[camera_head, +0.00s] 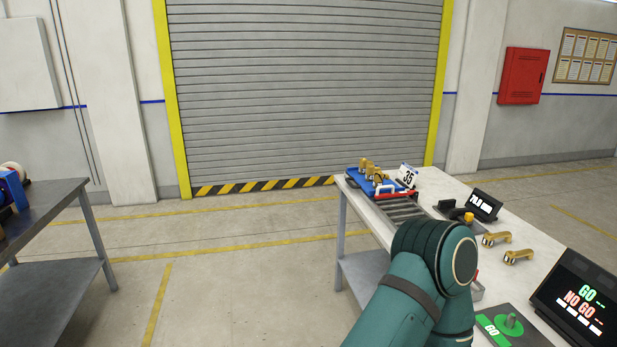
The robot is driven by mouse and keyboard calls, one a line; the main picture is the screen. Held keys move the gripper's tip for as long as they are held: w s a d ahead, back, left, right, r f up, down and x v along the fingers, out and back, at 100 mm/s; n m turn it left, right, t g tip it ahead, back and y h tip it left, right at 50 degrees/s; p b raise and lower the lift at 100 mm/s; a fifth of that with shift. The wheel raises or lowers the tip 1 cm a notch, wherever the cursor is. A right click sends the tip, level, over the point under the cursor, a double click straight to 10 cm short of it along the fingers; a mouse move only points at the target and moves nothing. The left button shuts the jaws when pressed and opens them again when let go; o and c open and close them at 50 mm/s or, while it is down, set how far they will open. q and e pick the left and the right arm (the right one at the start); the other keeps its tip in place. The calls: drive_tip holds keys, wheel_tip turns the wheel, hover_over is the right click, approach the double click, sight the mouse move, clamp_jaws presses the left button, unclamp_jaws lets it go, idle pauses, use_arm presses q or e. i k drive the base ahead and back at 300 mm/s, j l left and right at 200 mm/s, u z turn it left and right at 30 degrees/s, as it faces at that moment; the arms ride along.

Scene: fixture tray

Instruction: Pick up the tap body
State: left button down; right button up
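Two brass tap-like parts lie on the white table at the right, the farther brass part (497,238) and the nearer brass part (518,256). Several more upright brass parts (368,168) stand in a blue fixture tray (353,176) at the table's far left end. A small yellow-brass piece (468,217) shows beside the scale-like display. I cannot tell which of these is the tap body. A teal arm of mine rises from the bottom right and covers part of the table. Neither gripper is in view.
The white table (440,188) also holds a card marked 35 (407,176), a numeric display (483,205), a GO / NO GO screen (582,300) and a green GO pad (530,328). A dark table (50,205) stands at the left. Open floor (230,270) lies between the tables.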

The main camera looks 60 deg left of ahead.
sight(379, 175)
drive_tip(key=u, duration=1.5)
drive_tip(key=i+j, duration=0.3)
drive_tip(key=i, duration=0.2)
drive_tip(key=i+j, duration=0.3)
drive_tip(key=i, duration=0.15)
drive_tip(key=i+j, duration=0.3)
drive_tip(key=i, duration=0.2)
drive_tip(key=i+j, duration=0.3)
drive_tip(key=i, duration=0.2)
drive_tip(key=i+j+u, duration=0.1)
drive_tip(key=i+j, duration=0.2)
drive_tip(key=i, duration=0.2)
